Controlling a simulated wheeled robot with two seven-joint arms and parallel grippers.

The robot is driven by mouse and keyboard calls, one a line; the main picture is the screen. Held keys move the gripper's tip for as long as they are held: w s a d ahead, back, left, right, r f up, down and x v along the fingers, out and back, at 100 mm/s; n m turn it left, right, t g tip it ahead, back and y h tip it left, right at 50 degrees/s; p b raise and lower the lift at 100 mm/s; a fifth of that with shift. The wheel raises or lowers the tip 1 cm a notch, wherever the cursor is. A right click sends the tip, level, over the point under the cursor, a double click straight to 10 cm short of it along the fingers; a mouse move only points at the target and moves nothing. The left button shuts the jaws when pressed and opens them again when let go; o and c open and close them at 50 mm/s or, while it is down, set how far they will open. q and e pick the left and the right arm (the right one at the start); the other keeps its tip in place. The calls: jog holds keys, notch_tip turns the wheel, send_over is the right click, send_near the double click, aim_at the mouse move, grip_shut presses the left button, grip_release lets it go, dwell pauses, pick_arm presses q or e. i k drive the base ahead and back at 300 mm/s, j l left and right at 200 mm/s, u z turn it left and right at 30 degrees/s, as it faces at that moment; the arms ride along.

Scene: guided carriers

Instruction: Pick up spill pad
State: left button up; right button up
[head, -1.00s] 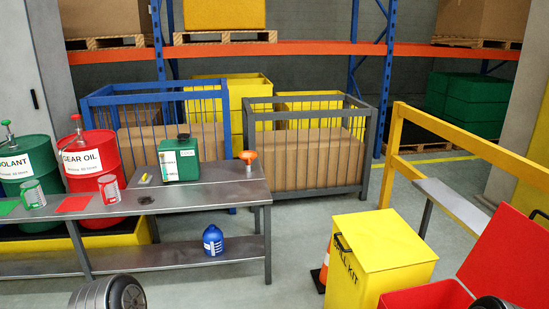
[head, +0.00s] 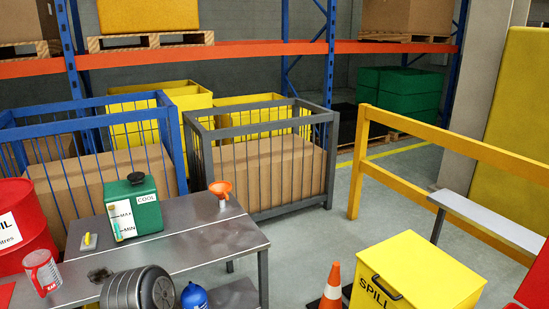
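No spill pad can be made out in the head view. A closed yellow box lettered "SPILL" (head: 425,268) stands on the floor at the lower right, with a black handle on its front. Part of a red panel or bin (head: 537,283) shows at the right edge, mostly cut off.
An orange cone (head: 332,287) stands beside the yellow box. A yellow rail (head: 440,150) crosses the right.

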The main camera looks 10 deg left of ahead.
aim_at(88, 242)
jog(key=i+j, duration=0.1)
jog(key=j, duration=0.3)
jog(key=i+j, duration=0.1)
jog(key=j, duration=0.3)
jog(key=i+j, duration=0.15)
jog(key=j, duration=0.3)
jog(key=i+j, duration=0.1)
jog(key=j, duration=0.3)
jog(key=i+j, duration=0.1)
jog(key=j, duration=0.3)
jog(key=i+j, duration=0.1)
jog(key=j, duration=0.3)
